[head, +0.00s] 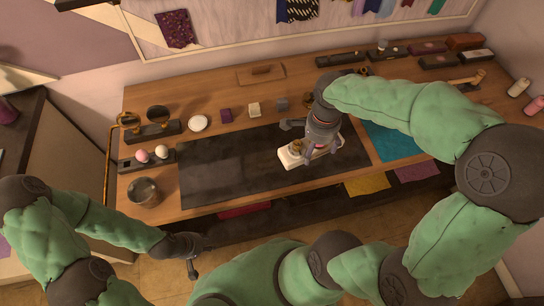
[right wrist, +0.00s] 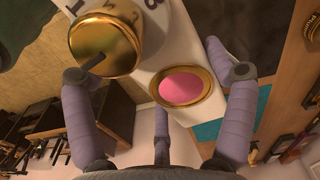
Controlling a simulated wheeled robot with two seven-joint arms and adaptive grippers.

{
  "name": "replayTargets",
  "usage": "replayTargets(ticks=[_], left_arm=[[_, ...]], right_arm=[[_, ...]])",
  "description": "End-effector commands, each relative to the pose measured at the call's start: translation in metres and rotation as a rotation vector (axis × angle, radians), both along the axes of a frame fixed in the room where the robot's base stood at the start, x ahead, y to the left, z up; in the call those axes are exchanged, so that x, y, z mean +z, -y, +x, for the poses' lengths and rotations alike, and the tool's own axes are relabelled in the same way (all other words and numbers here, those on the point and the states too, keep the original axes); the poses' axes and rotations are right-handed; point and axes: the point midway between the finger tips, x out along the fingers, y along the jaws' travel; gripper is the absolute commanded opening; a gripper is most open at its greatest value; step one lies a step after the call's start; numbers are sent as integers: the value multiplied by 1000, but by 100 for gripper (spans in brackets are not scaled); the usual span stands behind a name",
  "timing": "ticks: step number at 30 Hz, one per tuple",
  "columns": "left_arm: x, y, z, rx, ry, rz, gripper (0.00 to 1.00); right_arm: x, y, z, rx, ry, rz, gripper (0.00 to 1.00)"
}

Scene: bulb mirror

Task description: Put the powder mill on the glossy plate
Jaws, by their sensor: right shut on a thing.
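My right gripper (head: 322,140) is shut on a long white piece that looks like the powder mill (head: 294,157), over the dark mat (head: 215,165). In the right wrist view the mill has a domed gold drum (right wrist: 110,40) with a short dark handle and a gold-rimmed pink disc (right wrist: 181,86). The fingers of my right gripper (right wrist: 160,75) stand on both sides of its white body. I cannot tell whether it touches the mat. A pale round dish (head: 198,123) behind the mat could be the glossy plate. My left gripper (head: 198,257) is open and empty, low before the table.
On the wooden table (head: 225,88), a metal bowl (head: 144,191) and a dark holder with round balls (head: 147,161) stand at left. Small blocks (head: 254,109) line the mat's back edge. A teal cloth (head: 392,143) lies right of the mat. The mat's left half is bare.

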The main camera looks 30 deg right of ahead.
Motion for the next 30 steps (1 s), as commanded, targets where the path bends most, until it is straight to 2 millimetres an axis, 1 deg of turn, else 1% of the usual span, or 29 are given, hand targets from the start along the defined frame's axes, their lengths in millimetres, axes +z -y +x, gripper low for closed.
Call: replayTargets(ticks=[1,4,6,8,11,21,25,27,30], left_arm=[[-4,0,0,0,0,0,40],[-6,0,0,0,1,0,40],[-8,0,0,1,1,0,40],[-10,0,1,0,1,0,40],[-15,0,1,0,1,0,40],[-37,0,1,1,1,0,40],[-47,0,0,1,1,0,40],[-51,0,1,0,1,0,40],[-54,0,1,1,1,0,40]], right_arm=[[-2,4,-8,-67,3,-2,45],[-3,7,-18,-157,1,-2,45],[-4,6,-20,-189,0,-2,45],[-7,4,-17,-201,0,-2,45],[-15,-6,-4,-200,-1,-1,45],[-48,-49,54,-197,-2,-3,45],[-72,-59,67,-200,-3,-2,45],[-81,-63,74,-201,-2,-2,45],[-89,-68,81,-202,0,-2,45]])
